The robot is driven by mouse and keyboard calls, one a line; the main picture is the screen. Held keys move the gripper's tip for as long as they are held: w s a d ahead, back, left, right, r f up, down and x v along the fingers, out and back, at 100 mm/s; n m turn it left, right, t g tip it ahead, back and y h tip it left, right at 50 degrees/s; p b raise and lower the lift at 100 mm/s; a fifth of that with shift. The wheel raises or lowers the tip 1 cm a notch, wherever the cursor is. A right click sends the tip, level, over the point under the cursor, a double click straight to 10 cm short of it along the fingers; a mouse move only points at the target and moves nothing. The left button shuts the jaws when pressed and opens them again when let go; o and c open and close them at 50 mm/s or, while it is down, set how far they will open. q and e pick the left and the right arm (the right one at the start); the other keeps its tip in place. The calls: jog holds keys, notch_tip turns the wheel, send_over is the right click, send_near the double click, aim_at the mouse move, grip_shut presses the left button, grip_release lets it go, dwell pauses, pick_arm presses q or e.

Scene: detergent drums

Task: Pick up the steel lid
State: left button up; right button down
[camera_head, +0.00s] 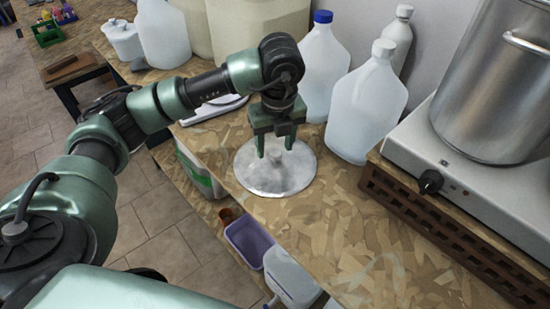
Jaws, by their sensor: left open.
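The steel lid (268,182) is a round, shiny grey disc lying flat on the chipboard worktop, near its left edge. A small knob (275,158) shows at its middle. My left gripper (274,152) points down right over the lid, its two green fingers apart on either side of the knob. I cannot tell whether the fingertips touch the lid. My right gripper is not in view.
White jugs (365,105) stand behind and to the right of the lid. A large steel pot (490,95) sits on a hotplate (428,150) at the right. The worktop (340,230) in front of the lid is clear. A purple tub (248,240) is below the edge.

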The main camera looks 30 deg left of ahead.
aim_at(275, 158)
pick_arm(q)
jog(key=shift+w+f, duration=0.15)
jog(key=shift+f, duration=0.6)
jog(key=shift+w+f, duration=0.15)
jog(key=shift+f, duration=0.55)
grip_shut()
jog(key=shift+r, duration=0.1)
